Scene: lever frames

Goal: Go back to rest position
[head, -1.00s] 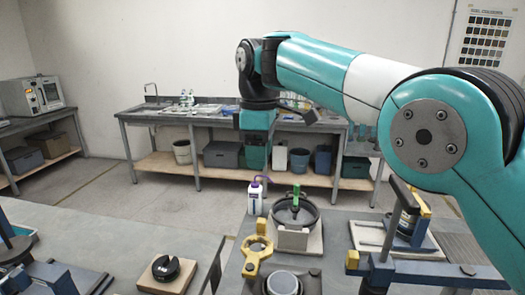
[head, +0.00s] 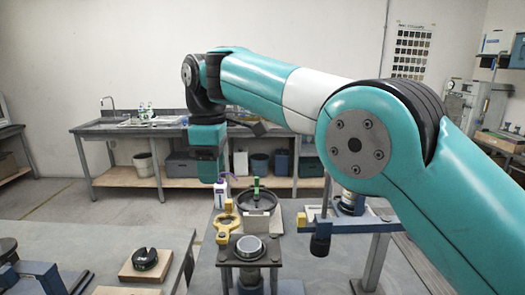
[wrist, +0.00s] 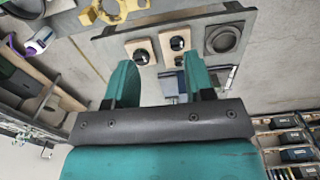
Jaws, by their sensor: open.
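My gripper (head: 208,180) hangs from the end of my teal and white arm in the head view, in front of the far bench. In the wrist view its two teal fingers (wrist: 160,78) stand wide apart with nothing held between them. In the head view it hangs just above and left of a white bottle with a purple cap (head: 221,191); I cannot tell the distance in depth. My arm crosses the view from lower right to centre and hides part of the right-hand worktop.
A wooden block with a black ring (head: 145,262) lies left. The floor (head: 50,204) at left is open.

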